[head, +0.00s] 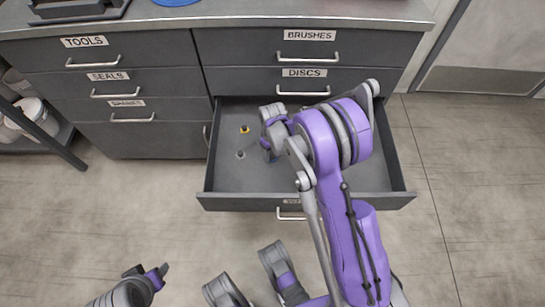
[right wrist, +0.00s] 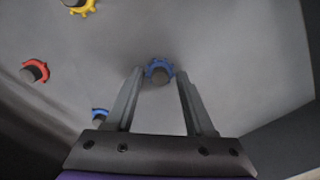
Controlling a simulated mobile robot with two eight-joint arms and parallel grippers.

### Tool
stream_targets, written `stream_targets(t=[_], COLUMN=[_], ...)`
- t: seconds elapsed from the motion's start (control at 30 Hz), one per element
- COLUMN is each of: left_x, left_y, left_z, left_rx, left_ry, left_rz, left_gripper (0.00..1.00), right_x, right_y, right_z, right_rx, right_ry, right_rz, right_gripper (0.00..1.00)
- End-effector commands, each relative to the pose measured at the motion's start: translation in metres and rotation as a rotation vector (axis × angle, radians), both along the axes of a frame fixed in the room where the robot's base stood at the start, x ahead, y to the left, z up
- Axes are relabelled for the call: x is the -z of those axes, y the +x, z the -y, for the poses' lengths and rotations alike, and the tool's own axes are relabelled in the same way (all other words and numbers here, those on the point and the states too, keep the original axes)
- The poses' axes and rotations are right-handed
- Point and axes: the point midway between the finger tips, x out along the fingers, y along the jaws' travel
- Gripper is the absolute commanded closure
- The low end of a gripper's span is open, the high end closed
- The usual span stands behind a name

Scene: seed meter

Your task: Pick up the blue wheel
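A small blue wheel (right wrist: 160,68) with a dark hub lies on the grey drawer floor in the right wrist view, just ahead of and between my fingertips. A second blue wheel (right wrist: 100,115) shows partly at lower left, cut off by my gripper body. My right gripper (right wrist: 160,75) is open, with a finger on either side of the first blue wheel and nothing clasped.
A yellow wheel (right wrist: 82,6) and a red wheel (right wrist: 35,70) lie left of my right gripper. Drawer walls surround my right gripper. Closed drawers (head: 120,88) stand at left; the floor ahead is clear.

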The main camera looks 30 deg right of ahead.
Motion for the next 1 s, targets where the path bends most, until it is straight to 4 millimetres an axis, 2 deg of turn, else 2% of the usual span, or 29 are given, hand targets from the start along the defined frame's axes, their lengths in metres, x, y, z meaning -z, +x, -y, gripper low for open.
stream_targets(t=[0.03,0.2,0.23,0.57,0.67,0.77,1.0], left_x=[0.000,0.000,0.000,0.000,-0.002,-0.007,-0.024], left_y=[0.000,0.000,0.000,0.000,0.000,-0.001,-0.003], left_z=[0.000,0.000,0.000,0.000,0.000,0.000,0.000], left_rx=[0.000,0.000,0.000,0.000,0.000,0.000,0.000], left_ry=[0.000,0.000,0.000,0.000,0.000,0.000,0.000], left_rz=[0.000,0.000,0.000,0.000,0.001,0.002,0.007], left_gripper=[0.50,0.50,0.50,0.50,0.50,0.50,0.50], right_x=[0.000,0.000,0.000,0.000,-0.006,-0.021,-0.071], right_y=[0.000,0.000,0.000,0.000,0.000,0.000,0.000], right_z=[0.000,0.000,0.000,0.000,0.000,0.000,0.000], right_rx=[0.000,0.000,0.000,0.000,0.000,0.000,0.000], right_ry=[0.000,0.000,0.000,0.000,0.000,0.000,0.000], right_rz=[0.000,0.000,0.000,0.000,0.000,0.001,0.001], right_gripper=[0.67,0.97,1.00,1.00,1.00,1.00,1.00])
